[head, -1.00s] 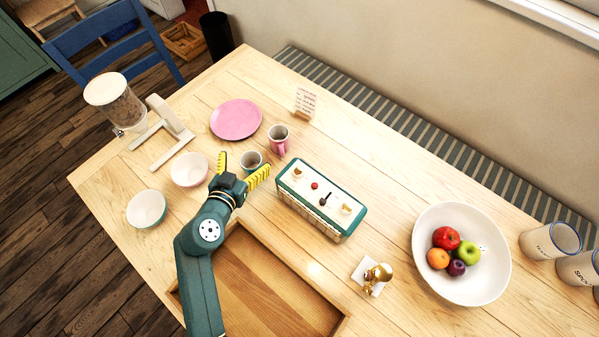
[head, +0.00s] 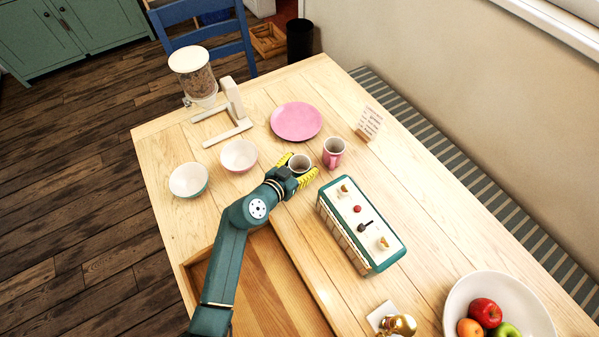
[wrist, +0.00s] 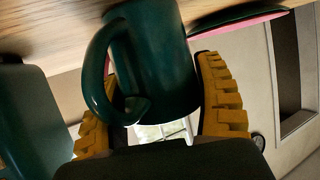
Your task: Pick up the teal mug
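The teal mug (head: 299,167) stands on the wooden table between the two yellow fingers of my gripper (head: 296,171). In the wrist view, the mug (wrist: 160,65) fills the middle, its handle to the left in front of the left finger. My gripper (wrist: 165,105) is open around the mug, with one finger on each side. The right finger is very close to the mug's wall; whether it touches cannot be told. The handle partly hides the left finger.
A pink mug (head: 333,153) stands close on the right. A teal and cream box-shaped appliance (head: 361,224) is to the lower right. A pink plate (head: 296,121) lies behind. Two bowls (head: 239,155) (head: 188,180) are on the left. A wooden tray (head: 262,285) lies under my arm.

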